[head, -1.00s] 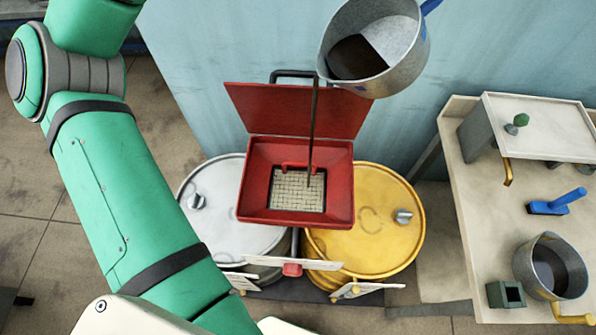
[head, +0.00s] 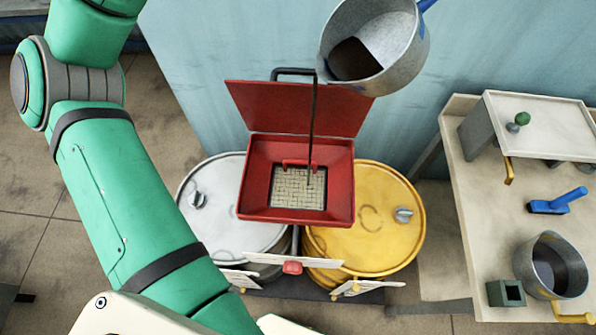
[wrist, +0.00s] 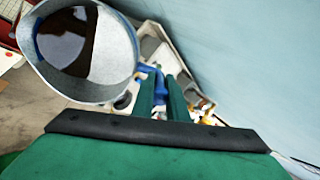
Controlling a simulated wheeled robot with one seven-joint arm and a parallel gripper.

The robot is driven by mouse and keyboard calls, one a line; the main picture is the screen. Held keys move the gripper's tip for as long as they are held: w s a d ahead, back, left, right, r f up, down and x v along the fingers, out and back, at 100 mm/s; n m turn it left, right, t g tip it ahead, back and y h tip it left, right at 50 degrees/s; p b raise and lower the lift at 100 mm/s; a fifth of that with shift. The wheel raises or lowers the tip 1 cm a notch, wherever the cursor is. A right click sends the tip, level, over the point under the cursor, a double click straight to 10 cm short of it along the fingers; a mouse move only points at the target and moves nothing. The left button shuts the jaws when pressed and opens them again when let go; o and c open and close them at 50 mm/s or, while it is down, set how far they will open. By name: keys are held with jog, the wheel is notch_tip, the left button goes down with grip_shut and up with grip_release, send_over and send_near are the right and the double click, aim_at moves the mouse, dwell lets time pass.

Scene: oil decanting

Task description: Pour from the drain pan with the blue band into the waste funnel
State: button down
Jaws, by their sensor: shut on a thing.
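The drain pan (head: 408,62) is grey metal with a blue handle and a blue mark low on its side. It hangs tilted above the waste funnel (head: 346,185), at the top of the head view. Dark oil runs from its lip in a thin stream into the red, square funnel, landing on the pale grid inside. Some dark oil remains in the pan, also seen in the wrist view (wrist: 118,55). My gripper (wrist: 160,84) is shut on the blue handle in the wrist view; its fingers are outside the head view.
The funnel's red lid (head: 300,108) stands open behind it. A silver drum (head: 215,225) and a yellow drum (head: 385,235) stand below. On the right bench (head: 475,215) are a second pan (head: 530,262) with a yellow handle, a blue-handled tool (head: 557,202) and a small dark box (head: 505,293).

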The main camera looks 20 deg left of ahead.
jog(key=shift+s+a+r+t+h+p, duration=0.15)
jog(key=shift+s+a+t+h+p, duration=0.1)
jog(key=shift+s+a+t+h, duration=0.25)
jog(key=shift+s+a+r+t+h+p, duration=0.15)
jog(key=shift+s+a+t+h+p, duration=0.2)
jog(key=shift+s+a, duration=0.25)
dwell(0.9)
jog(key=shift+s+a+r+h, duration=0.35)
jog(key=shift+s+a+r, duration=0.05)
jog(key=shift+a+r, duration=0.15)
jog(key=shift+s+a+r+t+h, duration=0.3)
jog(key=shift+s+a+t, duration=0.1)
jog(key=shift+a+t, duration=0.05)
jog(key=shift+s+a, duration=0.3)
jog(key=shift+a, duration=0.05)
dwell(0.3)
jog(key=shift+g+y, duration=0.7)
jog(key=shift+y, duration=0.1)
jog(key=w+d, duration=0.1)
jog(key=d+f, duration=0.1)
jog(key=w+d, duration=0.1)
jog(key=shift+w+f, duration=0.3)
jog(key=shift+w, duration=0.1)
